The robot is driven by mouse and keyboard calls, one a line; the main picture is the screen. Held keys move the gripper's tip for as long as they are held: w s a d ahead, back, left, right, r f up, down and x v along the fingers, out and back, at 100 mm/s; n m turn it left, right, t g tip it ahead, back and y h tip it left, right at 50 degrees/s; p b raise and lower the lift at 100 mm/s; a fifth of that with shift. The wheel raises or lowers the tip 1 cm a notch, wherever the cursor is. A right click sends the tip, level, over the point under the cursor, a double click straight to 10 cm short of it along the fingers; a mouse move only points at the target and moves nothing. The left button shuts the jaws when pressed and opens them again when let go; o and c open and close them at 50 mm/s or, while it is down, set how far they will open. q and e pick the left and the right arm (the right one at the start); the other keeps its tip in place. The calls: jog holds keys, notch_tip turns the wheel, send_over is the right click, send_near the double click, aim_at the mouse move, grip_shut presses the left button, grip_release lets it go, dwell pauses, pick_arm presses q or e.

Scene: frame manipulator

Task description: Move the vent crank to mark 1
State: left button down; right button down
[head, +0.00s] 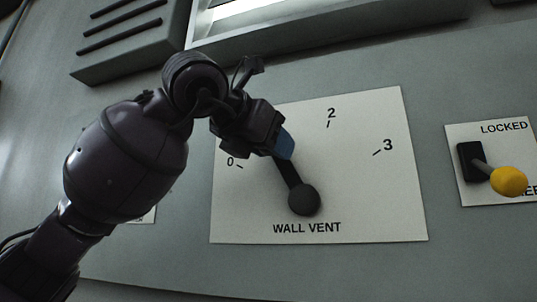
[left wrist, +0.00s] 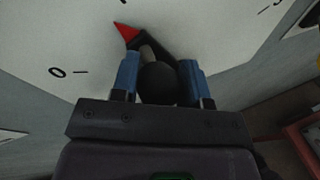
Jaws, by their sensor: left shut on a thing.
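The vent crank (head: 288,174) is a black arm on a white panel marked WALL VENT (head: 330,190). Its round black hub (head: 305,200) sits low on the panel, and the arm slants up and left from it. In the left wrist view the crank has a red pointed tip (left wrist: 126,32) and a dark round knob (left wrist: 158,83). My left gripper (head: 283,146) is shut on the knob, with a blue finger on each side. Marks 0 (head: 231,161), 2 (head: 331,113) and 3 (head: 387,145) show. Mark 1 is not visible; my gripper covers the panel between 0 and 2.
To the right is a switch with a yellow knob (head: 509,181) on a plate reading LOCKED. A slotted grey box (head: 125,35) and a framed bright recess (head: 265,12) are above. The panel's right part is clear.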

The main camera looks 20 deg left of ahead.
pick_arm(q)
jog(key=shift+d+r+m, duration=0.25)
jog(key=shift+d+m, duration=0.05)
jog(key=shift+d+y, duration=0.2)
jog(key=shift+y, duration=0.1)
jog(key=c, duration=1)
grip_release()
jog(key=o, duration=0.4)
jog(key=shift+c, duration=0.2)
pick_arm(e)
jog(key=shift+w+r, duration=0.1)
jog(key=shift+w, duration=0.2)
pick_arm(q)
jog(key=shift+s, duration=0.1)
jog(key=b+v, duration=0.1)
jog(key=v, duration=0.9)
jog(key=shift+s+b, duration=0.3)
jog(key=shift+b, duration=0.1)
pick_arm(e)
jog(key=shift+s+f, duration=0.1)
jog(key=shift+f, duration=0.95)
pick_arm(q)
jog(key=shift+a+r, duration=0.1)
jog(key=shift+r, duration=0.05)
